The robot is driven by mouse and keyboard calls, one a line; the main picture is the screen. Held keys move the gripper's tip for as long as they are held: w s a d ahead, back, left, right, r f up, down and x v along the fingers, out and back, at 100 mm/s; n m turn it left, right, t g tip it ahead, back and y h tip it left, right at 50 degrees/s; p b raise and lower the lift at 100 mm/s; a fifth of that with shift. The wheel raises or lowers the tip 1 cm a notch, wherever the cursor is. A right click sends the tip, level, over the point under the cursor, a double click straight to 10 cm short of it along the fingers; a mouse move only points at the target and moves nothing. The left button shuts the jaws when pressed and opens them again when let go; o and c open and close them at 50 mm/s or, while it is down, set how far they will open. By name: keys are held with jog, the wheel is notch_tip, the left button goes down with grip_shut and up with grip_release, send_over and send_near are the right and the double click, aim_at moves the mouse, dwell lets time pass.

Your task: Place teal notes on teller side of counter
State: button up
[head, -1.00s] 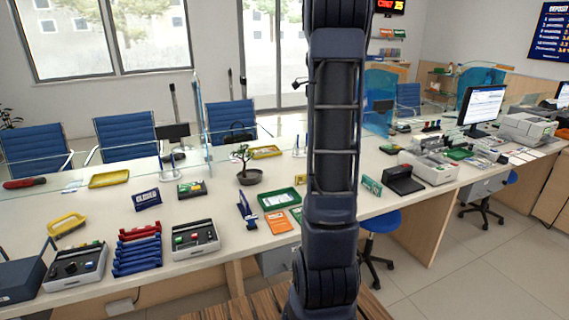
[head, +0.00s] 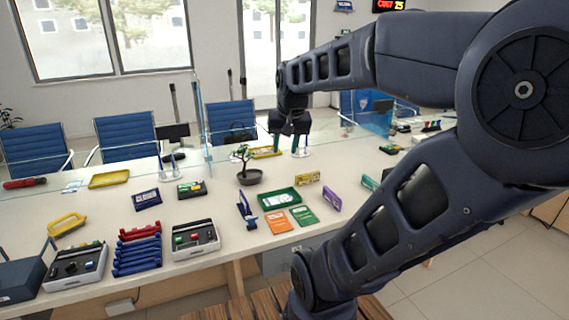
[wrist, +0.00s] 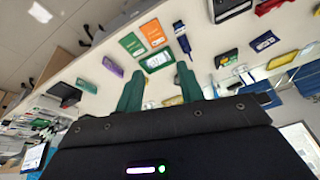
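My gripper (head: 286,142) is above the counter, left of the teal bundle and near the far yellow tray. In the wrist view my gripper (wrist: 158,69) points down with its two green fingers apart and nothing held between them.
A yellow bundle (head: 307,178) and purple bundle (head: 332,199) stand near a green tray (head: 279,198). Orange (head: 278,222) and green (head: 304,215) cards lie in front. A potted plant (head: 249,177) and glass screen (head: 201,115) are obstacles on the left.

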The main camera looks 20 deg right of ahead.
jog(key=s+a+f+n, duration=0.2)
jog(key=s+f+n, duration=0.1)
jog(key=s, duration=0.2)
jog(key=shift+a+t, duration=0.25)
jog(key=shift+t, duration=0.05)
jog(key=shift+s, duration=0.1)
dwell(0.9)
